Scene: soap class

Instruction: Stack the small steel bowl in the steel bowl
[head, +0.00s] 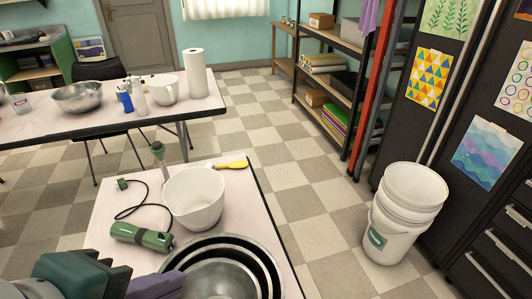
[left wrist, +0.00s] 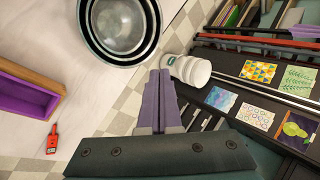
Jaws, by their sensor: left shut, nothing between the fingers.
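At the bottom of the head view, nested steel bowls stand on the near table. The smaller steel bowl (head: 222,283) sits inside the larger steel bowl (head: 274,266), their rims showing as rings one within the other. The small bowl (left wrist: 120,26) also shows at the top of the left wrist view. My left gripper (head: 178,286), with purple fingers, is beside the bowls at their left. In the left wrist view its fingers (left wrist: 160,75) are together and empty, apart from the small bowl. My right gripper is not in view.
Behind the bowls stand a white mixing bowl (head: 194,196), a green hand blender (head: 141,237) and a yellow spatula (head: 231,165). Another steel bowl (head: 78,97) is on the far table. White buckets (head: 402,220) stand right. A purple tray (left wrist: 25,96) and red object (left wrist: 51,140) lie left.

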